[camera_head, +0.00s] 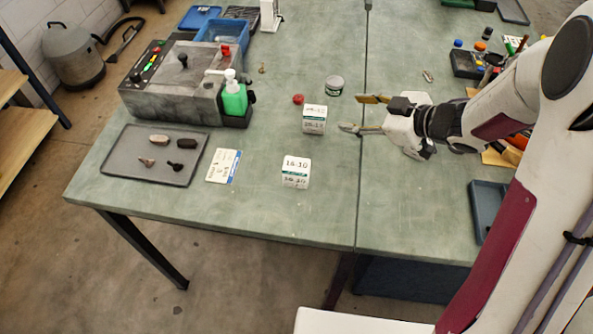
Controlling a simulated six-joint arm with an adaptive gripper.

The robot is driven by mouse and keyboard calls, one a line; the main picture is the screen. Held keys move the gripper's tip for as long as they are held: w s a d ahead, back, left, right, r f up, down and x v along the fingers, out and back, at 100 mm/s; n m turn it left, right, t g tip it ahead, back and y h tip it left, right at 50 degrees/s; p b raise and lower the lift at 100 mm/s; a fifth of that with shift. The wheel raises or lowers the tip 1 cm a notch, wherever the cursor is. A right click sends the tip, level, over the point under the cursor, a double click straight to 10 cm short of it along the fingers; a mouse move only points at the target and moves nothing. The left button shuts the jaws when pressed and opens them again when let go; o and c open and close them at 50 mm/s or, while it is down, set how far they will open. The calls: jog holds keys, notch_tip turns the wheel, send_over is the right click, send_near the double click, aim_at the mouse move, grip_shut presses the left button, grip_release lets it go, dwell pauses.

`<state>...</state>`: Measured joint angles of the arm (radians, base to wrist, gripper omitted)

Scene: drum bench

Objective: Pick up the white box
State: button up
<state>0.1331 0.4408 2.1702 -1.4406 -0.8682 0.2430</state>
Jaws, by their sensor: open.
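Two small white boxes with dark print and a green stripe stand on the green bench top. The farther white box (314,119) is left of my gripper (352,113), near its fingertips. The nearer white box (296,172) stands closer to the bench's front edge, below and left of my gripper. My gripper is open, its two fingers pointing left, with nothing seen between them. A small gap shows between the lower fingertip and the farther box. My arm reaches in from the right.
A red cap (298,99) and a round jar (334,85) are behind the farther box. A flat card (223,166) and a grey tray (150,175) with several small pieces lie left. A machine (172,90) and green bottle (235,98) stand back left. The front middle bench is clear.

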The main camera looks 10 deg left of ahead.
jog(key=s+a+f+n+g+y, duration=0.1)
jog(key=s+a+f+g+y, duration=0.15)
jog(key=s+f, duration=0.2)
jog(key=n+g+y, duration=0.2)
jog(key=g, duration=0.2)
send_near(296, 164)
jog(key=shift+w+a+f, duration=0.25)
jog(key=shift+a+f, duration=0.05)
jog(key=shift+a, duration=0.15)
jog(key=shift+w+a+f, duration=0.25)
jog(key=shift+a+f, duration=0.1)
jog(key=shift+a, duration=0.15)
jog(key=shift+s+g, duration=0.25)
jog(key=shift+s, duration=0.2)
jog(key=shift+a, duration=0.1)
jog(key=shift+x, duration=1.25)
jog(key=shift+a, duration=0.1)
jog(key=shift+x, duration=2.55)
jog(key=shift+w+f, duration=0.1)
jog(key=shift+f, duration=0.05)
